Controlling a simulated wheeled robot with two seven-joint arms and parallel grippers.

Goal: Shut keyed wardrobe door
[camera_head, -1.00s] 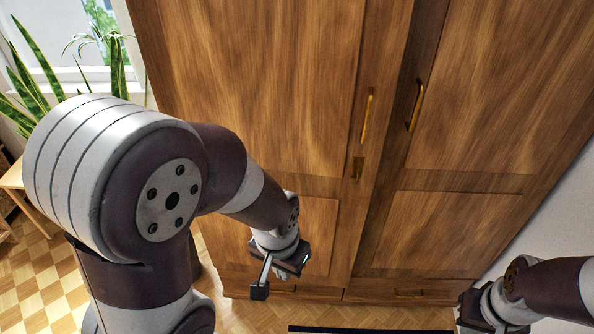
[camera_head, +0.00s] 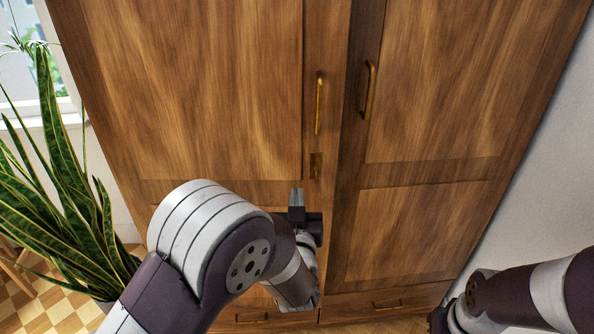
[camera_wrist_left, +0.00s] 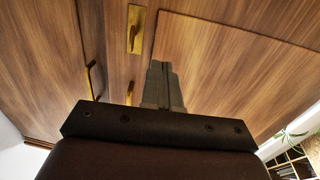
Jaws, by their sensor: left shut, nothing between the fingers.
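The wooden wardrobe has a left door (camera_head: 200,85) with a brass bar handle (camera_head: 319,103) and a brass lock plate (camera_head: 315,165) below it. The right door (camera_head: 440,85) has its own brass handle (camera_head: 367,90). The left door's edge strip looks lighter than the shaded strip beside it; I cannot tell how far it stands open. My left gripper (camera_head: 297,204) is shut and empty, in front of the left door just below the lock plate. In the left wrist view its fingers (camera_wrist_left: 163,85) point toward the door beside the plate (camera_wrist_left: 136,30); contact is unclear. My right gripper (camera_head: 440,320) is low at right, fingers unclear.
A tall potted plant (camera_head: 65,190) stands left of the wardrobe by a window. Drawers with brass pulls (camera_head: 387,304) run along the wardrobe's bottom. A white wall (camera_head: 540,170) is close on the right.

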